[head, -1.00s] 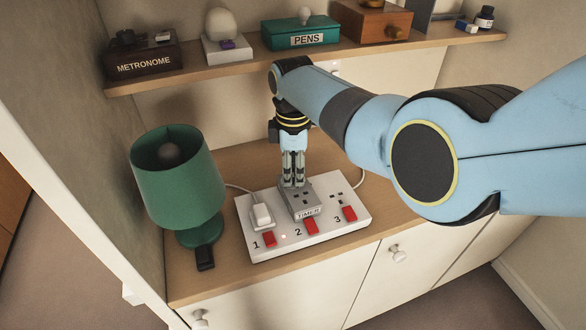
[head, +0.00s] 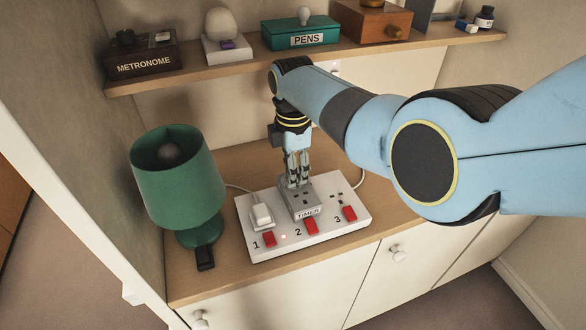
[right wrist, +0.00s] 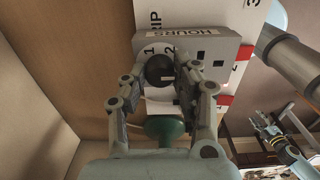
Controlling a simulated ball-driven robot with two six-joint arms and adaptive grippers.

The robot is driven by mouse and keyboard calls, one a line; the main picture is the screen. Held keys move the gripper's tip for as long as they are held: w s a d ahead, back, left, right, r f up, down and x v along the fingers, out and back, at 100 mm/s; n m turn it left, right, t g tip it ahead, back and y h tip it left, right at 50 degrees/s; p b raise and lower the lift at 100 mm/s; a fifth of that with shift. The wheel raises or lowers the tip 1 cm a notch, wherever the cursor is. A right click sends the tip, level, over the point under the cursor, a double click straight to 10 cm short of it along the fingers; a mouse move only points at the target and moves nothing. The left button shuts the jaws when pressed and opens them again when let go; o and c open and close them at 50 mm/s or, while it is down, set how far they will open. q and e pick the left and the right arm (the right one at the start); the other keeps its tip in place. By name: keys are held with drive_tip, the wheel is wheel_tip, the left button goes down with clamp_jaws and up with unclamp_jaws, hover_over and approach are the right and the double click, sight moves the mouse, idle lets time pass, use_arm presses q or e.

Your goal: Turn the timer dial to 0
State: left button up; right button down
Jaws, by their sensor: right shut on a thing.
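The grey timer (head: 302,203) is plugged into the middle of the white power strip (head: 262,240), its TIMER label facing front. My right gripper (head: 297,182) points down at the timer's top. In the right wrist view, my right gripper (right wrist: 160,74) is shut around the dark round dial (right wrist: 158,68), a finger on each side. The timer (right wrist: 215,50) shows HOURS and part of a numbered white face there. The fingers hide part of the face, and I cannot read the setting. Far off in that view, what looks like my left gripper (right wrist: 266,126) is small; its jaws are unclear.
A white plug (head: 261,214) sits in socket 1, left of the timer. Red switches (head: 349,214) line the strip's front. A green lamp (head: 178,180) stands at left. The shelf (head: 240,63) above holds a metronome box (head: 143,60) and a PENS box (head: 300,34).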

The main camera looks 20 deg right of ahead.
drive_tip(key=c, duration=1)
unclamp_jaws()
wheel_tip(320, 180, up, 12)
drive_tip(key=shift+r, duration=0.1)
